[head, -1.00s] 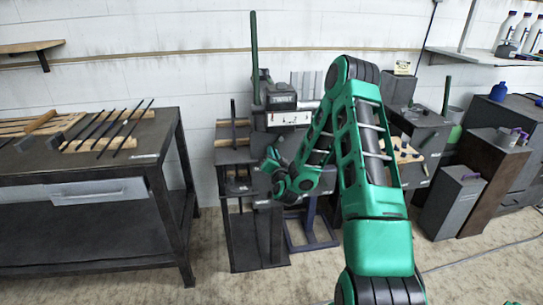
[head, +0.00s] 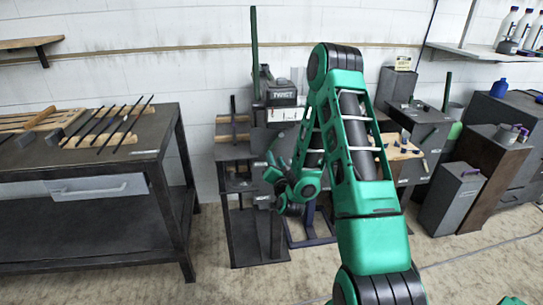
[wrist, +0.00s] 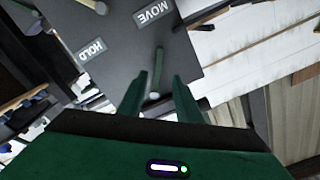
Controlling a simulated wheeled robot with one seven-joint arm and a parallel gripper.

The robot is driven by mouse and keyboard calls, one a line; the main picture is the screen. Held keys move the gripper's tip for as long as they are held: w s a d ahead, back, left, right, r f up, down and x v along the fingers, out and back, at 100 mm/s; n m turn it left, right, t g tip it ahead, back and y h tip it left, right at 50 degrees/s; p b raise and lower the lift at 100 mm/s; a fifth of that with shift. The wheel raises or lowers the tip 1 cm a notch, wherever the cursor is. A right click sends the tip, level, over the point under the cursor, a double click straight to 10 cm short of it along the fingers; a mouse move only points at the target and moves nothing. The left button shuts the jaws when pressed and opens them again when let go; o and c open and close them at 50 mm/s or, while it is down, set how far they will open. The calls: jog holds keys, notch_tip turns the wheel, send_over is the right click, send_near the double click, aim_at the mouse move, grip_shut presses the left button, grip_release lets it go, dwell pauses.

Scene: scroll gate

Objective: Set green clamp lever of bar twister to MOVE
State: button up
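The bar twister (head: 281,97), a dark machine with a sign on top, stands against the wall in the head view. In the wrist view its dark plate (wrist: 120,45) carries a MOVE label (wrist: 153,13) and a HOLD label (wrist: 91,51), both upside down. A short grey-green lever (wrist: 157,72) with a rounded end shows on the plate. My gripper (wrist: 160,82) is open, with one green finger on each side of the lever and gaps visible. I cannot tell which label the lever is set to. In the head view my gripper (head: 270,168) is in front of the machine; the lever is hidden there.
A workbench (head: 90,170) with several dark bars is at left. A side table (head: 400,150) with small parts, grey boxes (head: 453,200) and a brown cabinet (head: 490,165) stand at right. A tall green post (head: 254,50) rises behind the twister.

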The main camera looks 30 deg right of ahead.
jog(key=shift+v, duration=1.5)
jog(key=shift+w, duration=0.1)
